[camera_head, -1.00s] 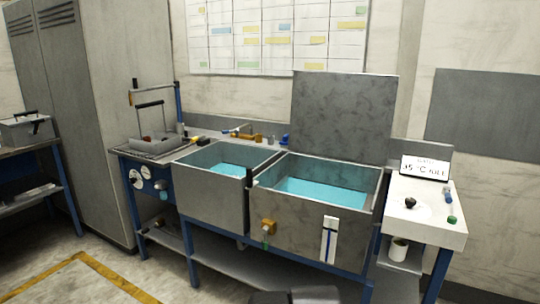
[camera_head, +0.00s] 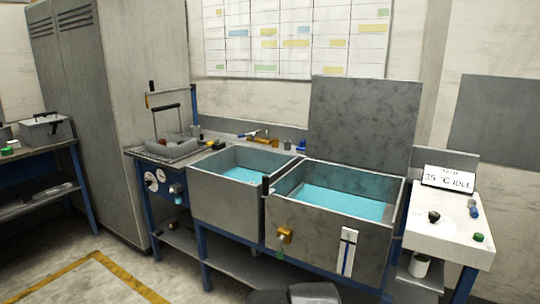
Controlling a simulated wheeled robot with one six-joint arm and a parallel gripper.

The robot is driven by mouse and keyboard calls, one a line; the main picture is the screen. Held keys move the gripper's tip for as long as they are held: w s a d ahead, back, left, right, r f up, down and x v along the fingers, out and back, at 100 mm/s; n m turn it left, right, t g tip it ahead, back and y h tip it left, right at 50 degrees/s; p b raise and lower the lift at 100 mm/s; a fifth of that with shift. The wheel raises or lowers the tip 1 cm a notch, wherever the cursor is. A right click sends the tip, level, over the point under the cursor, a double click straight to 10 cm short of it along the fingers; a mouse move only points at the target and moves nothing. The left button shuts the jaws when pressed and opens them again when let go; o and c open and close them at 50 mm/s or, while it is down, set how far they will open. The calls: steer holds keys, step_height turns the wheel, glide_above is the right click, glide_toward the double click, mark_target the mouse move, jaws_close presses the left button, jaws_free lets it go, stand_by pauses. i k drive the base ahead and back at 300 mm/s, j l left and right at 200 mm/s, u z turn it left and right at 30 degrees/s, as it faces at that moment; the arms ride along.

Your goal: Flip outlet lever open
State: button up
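A brass-coloured outlet valve (camera_head: 285,235) sits low on the front wall of the right-hand water tank (camera_head: 315,232). A small green part, which looks like its lever (camera_head: 281,254), hangs below it. At this size I cannot tell the lever's exact angle. The tank holds blue water (camera_head: 340,203). My gripper's fingers do not show; only dark and grey parts, probably of my own body, show at the bottom edge, well in front of the tank.
A second water tank (camera_head: 228,198) adjoins on the left. Left of it is a panel with gauges (camera_head: 157,181). A white side table (camera_head: 450,236) with knobs and a display (camera_head: 448,179) stands right. A blue frame supports the tanks. The floor in front looks clear.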

mark_target(471, 204)
steer(key=k+j, duration=0.15)
steer(key=k+z, duration=0.1)
steer(key=z, duration=1.4)
